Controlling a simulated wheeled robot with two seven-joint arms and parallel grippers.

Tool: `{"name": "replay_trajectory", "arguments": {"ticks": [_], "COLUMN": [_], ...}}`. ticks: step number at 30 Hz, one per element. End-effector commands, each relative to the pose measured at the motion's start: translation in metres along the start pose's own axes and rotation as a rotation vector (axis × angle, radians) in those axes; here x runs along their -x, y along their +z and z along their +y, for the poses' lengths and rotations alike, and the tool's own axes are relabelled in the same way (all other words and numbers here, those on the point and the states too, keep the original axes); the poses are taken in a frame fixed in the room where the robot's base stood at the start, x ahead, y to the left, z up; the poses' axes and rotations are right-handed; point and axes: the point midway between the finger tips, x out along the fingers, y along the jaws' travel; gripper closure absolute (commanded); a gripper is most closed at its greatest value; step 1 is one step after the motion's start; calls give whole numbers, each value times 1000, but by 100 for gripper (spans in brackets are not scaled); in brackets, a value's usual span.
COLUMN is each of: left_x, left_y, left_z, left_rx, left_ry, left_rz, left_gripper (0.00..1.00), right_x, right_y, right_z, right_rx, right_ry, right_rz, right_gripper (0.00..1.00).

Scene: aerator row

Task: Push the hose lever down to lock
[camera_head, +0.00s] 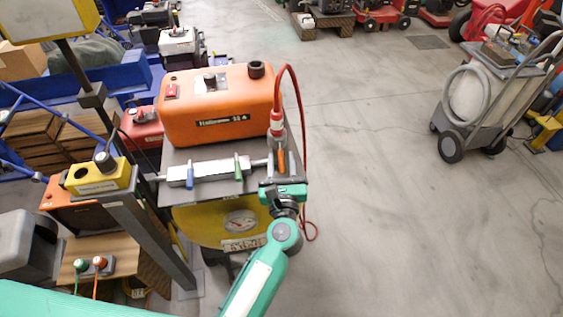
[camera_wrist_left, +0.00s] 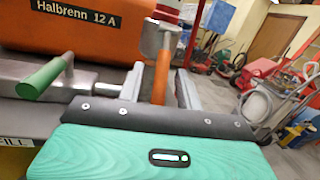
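The orange hose lever (camera_head: 281,160) sticks out toward me from the metal fitting below the red hose's white-and-red coupling (camera_head: 277,125). In the left wrist view the lever (camera_wrist_left: 161,77) stands between my two fingers, below a grey metal collar (camera_wrist_left: 158,38). My left gripper (camera_head: 279,172) is at the lever at the right end of the grey bench. Its fingers are open, with a visible gap on each side of the lever in the wrist view. The lever's lower end is hidden behind the gripper body. My right gripper is not in view.
A silver manifold with a blue handle (camera_head: 190,176) and a green handle (camera_head: 238,167) lies just left of the gripper. An orange machine (camera_head: 215,105) stands behind. The red hose (camera_head: 303,115) arches down the right side. Open floor (camera_head: 400,200) lies to the right.

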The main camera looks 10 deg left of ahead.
Motion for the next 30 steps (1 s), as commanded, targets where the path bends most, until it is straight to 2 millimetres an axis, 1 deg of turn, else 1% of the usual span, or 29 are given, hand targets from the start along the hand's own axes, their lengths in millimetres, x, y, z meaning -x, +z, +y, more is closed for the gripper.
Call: {"name": "replay_trajectory", "arguments": {"ticks": [4, 7, 14, 18, 21, 24, 27, 30], "left_x": [6, 17, 62, 90, 109, 123, 132, 137], "left_y": [-2, -3, -5, -5, -4, -3, -2, -1], "left_z": [0, 0, 0, 1, 0, 0, 0, 0], "left_rx": [0, 1, 1, 0, 0, 0, 0, 1], "left_ry": [0, 0, -1, 0, -1, 0, -1, -1], "left_rz": [2, 2, 3, 3, 2, 2, 1, 0], "left_gripper": [65, 65, 65, 65, 65, 65, 65, 65], "right_x": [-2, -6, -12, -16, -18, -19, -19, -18], "right_y": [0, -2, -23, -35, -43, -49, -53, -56], "right_z": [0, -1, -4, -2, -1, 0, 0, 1], "right_rx": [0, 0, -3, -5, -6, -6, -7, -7], "right_ry": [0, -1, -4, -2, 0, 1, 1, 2], "right_rz": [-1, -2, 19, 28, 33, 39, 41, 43], "right_gripper": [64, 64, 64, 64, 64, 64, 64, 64]}}
